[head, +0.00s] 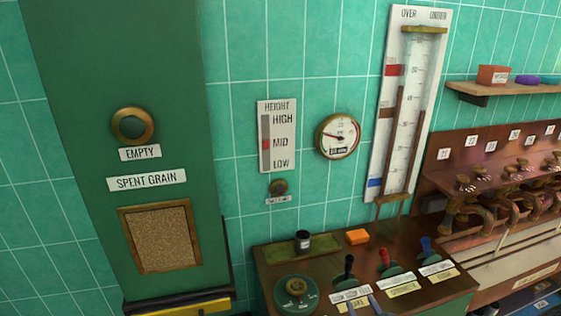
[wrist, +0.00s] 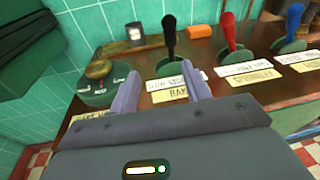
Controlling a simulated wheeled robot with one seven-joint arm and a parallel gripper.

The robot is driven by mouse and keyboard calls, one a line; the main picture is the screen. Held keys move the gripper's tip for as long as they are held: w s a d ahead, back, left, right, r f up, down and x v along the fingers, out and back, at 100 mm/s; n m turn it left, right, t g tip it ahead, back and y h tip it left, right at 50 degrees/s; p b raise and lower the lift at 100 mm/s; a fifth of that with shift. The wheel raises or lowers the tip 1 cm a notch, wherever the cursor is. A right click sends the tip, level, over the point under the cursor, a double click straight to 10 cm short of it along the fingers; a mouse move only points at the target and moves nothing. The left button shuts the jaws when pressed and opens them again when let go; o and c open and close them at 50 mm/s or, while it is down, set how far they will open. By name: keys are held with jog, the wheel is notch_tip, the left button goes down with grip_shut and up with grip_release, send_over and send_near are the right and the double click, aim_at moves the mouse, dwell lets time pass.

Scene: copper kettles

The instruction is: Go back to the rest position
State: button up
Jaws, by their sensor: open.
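My gripper (wrist: 160,72) shows in the wrist view with its two grey fingers apart and nothing between them. It is over the front of the wooden control desk (wrist: 68,128), near the black-handled lever (wrist: 169,37) and its labels. The gripper looks apart from the lever. A red lever (head: 384,259) and a blue lever (head: 427,246) stand to the right. The rest of my arm is hidden.
A round green dial (head: 296,293), a dark cup (head: 303,240) and an orange block (head: 357,236) are on the desk. A green column (head: 60,90) rises at left. Brass taps (head: 465,184) and a wall shelf (head: 520,89) are at right. The air above the desk is clear.

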jog(key=a+f+n+g+y, duration=0.1)
jog(key=n, duration=0.2)
jog(key=a+f+n+g+y, duration=0.1)
jog(key=a+n, duration=0.1)
jog(key=n, duration=0.1)
jog(key=a+f+n+g+y, duration=0.1)
jog(key=a+n+g, duration=0.1)
jog(key=shift+s+n, duration=0.25)
jog(key=shift+n, duration=0.15)
jog(key=s+a+r+n+g+h, duration=0.2)
jog(key=s+r+n+g, duration=0.3)
jog(key=r+n, duration=0.3)
jog(key=s+a+r+n+g+h, duration=0.1)
jog(key=s+a+r+n+g, duration=0.3)
jog(key=n, duration=1.3)
jog(key=s+r, duration=0.3)
jog(key=r, duration=0.1)
jog(key=shift+s+g+h, duration=0.15)
jog(key=shift+g+h, duration=0.25)
jog(key=shift+r, duration=0.1)
